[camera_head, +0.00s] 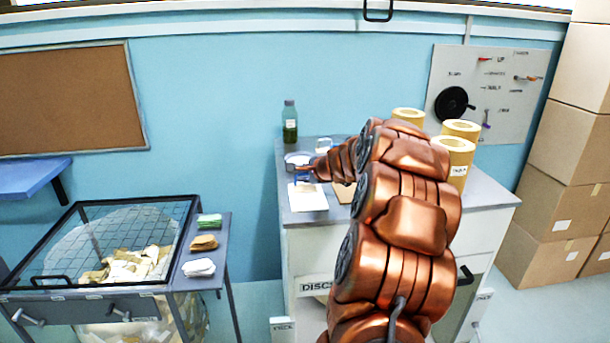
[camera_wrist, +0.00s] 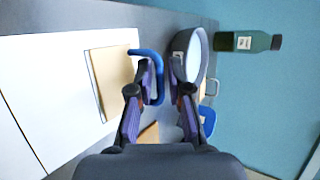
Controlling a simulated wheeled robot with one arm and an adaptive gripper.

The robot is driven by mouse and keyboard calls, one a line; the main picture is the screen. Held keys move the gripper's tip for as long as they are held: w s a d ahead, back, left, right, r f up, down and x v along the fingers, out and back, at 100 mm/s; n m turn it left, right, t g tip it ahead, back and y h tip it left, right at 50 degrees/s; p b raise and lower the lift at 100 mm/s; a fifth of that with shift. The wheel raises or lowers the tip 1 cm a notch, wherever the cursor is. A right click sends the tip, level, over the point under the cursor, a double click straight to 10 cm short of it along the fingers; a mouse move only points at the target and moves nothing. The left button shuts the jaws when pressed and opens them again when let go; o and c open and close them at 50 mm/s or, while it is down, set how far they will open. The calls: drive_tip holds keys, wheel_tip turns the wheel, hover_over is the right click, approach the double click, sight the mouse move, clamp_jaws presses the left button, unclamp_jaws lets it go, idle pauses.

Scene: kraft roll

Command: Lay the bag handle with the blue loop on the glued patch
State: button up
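My gripper (camera_wrist: 164,72) is open over the worktop, with a visible gap between its fingertips. A blue loop (camera_wrist: 160,72) curves around the left fingertip in the wrist view; I cannot tell whether it touches. A blue part also shows in the head view (camera_head: 303,177). A second blue piece (camera_wrist: 207,122) is partly hidden behind the right finger. A pale loop (camera_wrist: 212,86) lies near it. I cannot make out which surface is the glued patch. In the head view my arm hides most of the gripper.
A pale round pot (camera_wrist: 196,55) stands close beside the right fingertip. A green bottle (camera_head: 290,122) stands at the back left of the worktop (camera_wrist: 70,165). Tan rolls (camera_head: 456,158) stand at its right. A wire-covered bin (camera_head: 98,235) is at the left.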

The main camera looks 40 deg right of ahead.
drive_tip(key=shift+o, duration=0.8)
drive_tip(key=shift+r, duration=0.1)
drive_tip(key=b+v, duration=0.1)
drive_tip(key=v, duration=1.1)
drive_tip(key=a, duration=0.2)
drive_tip(key=w+a+n+y, duration=0.1)
drive_tip(key=a, duration=0.1)
drive_tip(key=w+a+f+n, duration=0.1)
drive_tip(key=a, duration=0.2)
drive_tip(key=shift+y, duration=0.3)
drive_tip(key=s+a+f+n+g+y, duration=0.2)
drive_tip(key=a+n, duration=0.2)
drive_tip(key=a, duration=0.5)
drive_tip(key=s+a+f+n+g+y, duration=0.1)
drive_tip(key=s+a+f+n+g, duration=0.15)
drive_tip(key=a, duration=0.75)
drive_tip(key=s+a+f+n+g+y, duration=0.15)
drive_tip(key=a+n, duration=0.25)
drive_tip(key=a, duration=0.5)
drive_tip(key=s+a+f+n+g, duration=0.4)
drive_tip(key=s+a+n, duration=0.25)
drive_tip(key=s, duration=0.45)
drive_tip(key=s+f+n+g+h, duration=0.1)
drive_tip(key=s+n, duration=0.1)
drive_tip(key=s, duration=0.5)
drive_tip(key=s+f+n+g+h, duration=0.2)
drive_tip(key=s, duration=0.4)
drive_tip(key=shift+s+f+n, duration=0.3)
drive_tip(key=shift+s, duration=0.1)
